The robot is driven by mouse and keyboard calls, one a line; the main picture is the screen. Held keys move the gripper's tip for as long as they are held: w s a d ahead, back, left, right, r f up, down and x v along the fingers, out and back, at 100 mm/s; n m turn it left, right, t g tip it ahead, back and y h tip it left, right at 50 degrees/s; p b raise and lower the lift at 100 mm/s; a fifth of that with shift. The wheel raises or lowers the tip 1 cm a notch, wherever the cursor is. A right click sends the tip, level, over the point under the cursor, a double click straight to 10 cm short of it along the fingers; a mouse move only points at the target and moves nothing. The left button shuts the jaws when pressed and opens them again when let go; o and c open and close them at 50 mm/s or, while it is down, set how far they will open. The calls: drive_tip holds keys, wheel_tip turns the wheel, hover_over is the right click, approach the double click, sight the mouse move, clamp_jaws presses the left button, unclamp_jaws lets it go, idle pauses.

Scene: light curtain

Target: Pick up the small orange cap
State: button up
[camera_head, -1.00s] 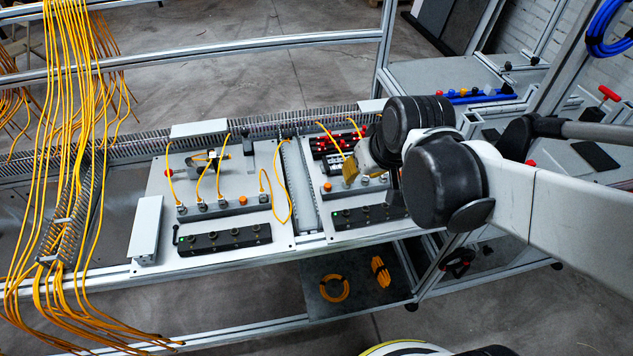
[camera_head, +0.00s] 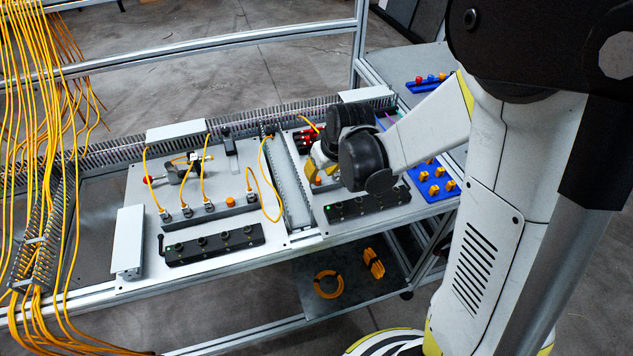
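Another small orange piece (camera_head: 317,181) shows on the right panel, just below my gripper (camera_head: 311,168). Several yellow-orange pieces (camera_head: 436,172) stand in a blue tray (camera_head: 436,197) to the right of my wrist. I cannot tell which orange piece is the task's cap. My gripper is over the right panel, mostly hidden by my dark wrist joints. Its fingertips and any contact cannot be made out.
Yellow cables (camera_head: 203,180) loop over the left panel (camera_head: 140,200), and more hang at the far left. A dark connector strip (camera_head: 215,243) lies at the left panel's front. A lower shelf (camera_head: 300,275) holds cable coils. A blue rack (camera_head: 428,84) with coloured knobs stands at the back right.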

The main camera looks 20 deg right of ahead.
sight(317, 179)
drive_tip(key=b+x, duration=0.2)
drive_tip(key=x, duration=0.3)
drive_tip(key=shift+d, duration=0.1)
drive_tip(key=shift+r, duration=0.1)
drive_tip(key=c, duration=0.5)
drive_tip(key=shift+c, duration=0.2)
drive_tip(key=shift+r, duration=0.5)
drive_tip(key=r+p, duration=0.1)
drive_tip(key=r, duration=0.1)
drive_tip(key=r+p, duration=0.1)
drive_tip(key=r, duration=0.1)
drive_tip(key=shift+s+d+p, duration=0.2)
drive_tip(key=shift+d+p, duration=0.1)
drive_tip(key=s+d+r+p, duration=0.3)
drive_tip(key=d+r, duration=0.3)
drive_tip(key=d, duration=0.4)
drive_tip(key=shift+s+p, duration=0.3)
drive_tip(key=shift+s, duration=0.5)
